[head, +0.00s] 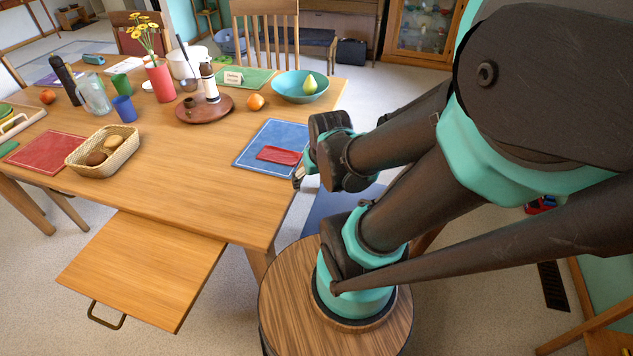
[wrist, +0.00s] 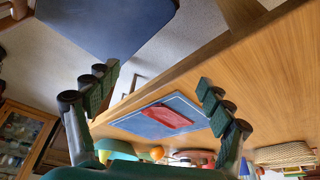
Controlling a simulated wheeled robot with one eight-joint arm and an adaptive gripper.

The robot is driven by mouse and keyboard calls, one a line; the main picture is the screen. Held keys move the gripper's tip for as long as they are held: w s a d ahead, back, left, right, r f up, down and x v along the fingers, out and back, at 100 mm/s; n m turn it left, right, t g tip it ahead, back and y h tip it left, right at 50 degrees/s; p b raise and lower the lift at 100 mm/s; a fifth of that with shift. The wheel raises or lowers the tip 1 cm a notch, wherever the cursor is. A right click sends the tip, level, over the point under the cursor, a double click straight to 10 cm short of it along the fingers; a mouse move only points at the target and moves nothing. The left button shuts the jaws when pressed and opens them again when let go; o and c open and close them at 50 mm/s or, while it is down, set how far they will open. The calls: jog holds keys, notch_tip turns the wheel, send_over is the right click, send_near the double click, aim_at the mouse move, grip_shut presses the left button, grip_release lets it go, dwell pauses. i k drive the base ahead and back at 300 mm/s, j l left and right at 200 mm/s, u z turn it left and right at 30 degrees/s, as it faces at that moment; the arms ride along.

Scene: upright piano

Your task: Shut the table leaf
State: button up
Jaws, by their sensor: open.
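The table leaf (head: 145,268) is a flat wooden board pulled out from under the near edge of the wooden table (head: 200,196), at lower left in the head view. A bronze bar handle (head: 106,316) is on its outer edge. My gripper (head: 300,178) is at the table's right edge, beside the blue placemat, well away from the leaf and mostly hidden behind my arm. In the wrist view my gripper (wrist: 160,78) is open with nothing between its fingers. The table edge and the blue placemat (wrist: 150,120) show beyond them. I cannot make out the leaf there.
A red folded cloth (head: 279,155) lies on the blue placemat. A bread basket (head: 104,152), a brown round tray (head: 205,110), a teal bowl (head: 300,88) and a red vase (head: 161,82) stand on the table. The floor in front of the leaf is clear.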

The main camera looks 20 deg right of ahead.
aim_at(153, 273)
jog(key=k+u, duration=0.1)
jog(key=u, duration=1.25)
jog(key=i+u, duration=0.1)
jog(key=u, duration=0.45)
jog(key=i+j, duration=0.1)
jog(key=j, duration=0.6)
jog(key=i, duration=0.05)
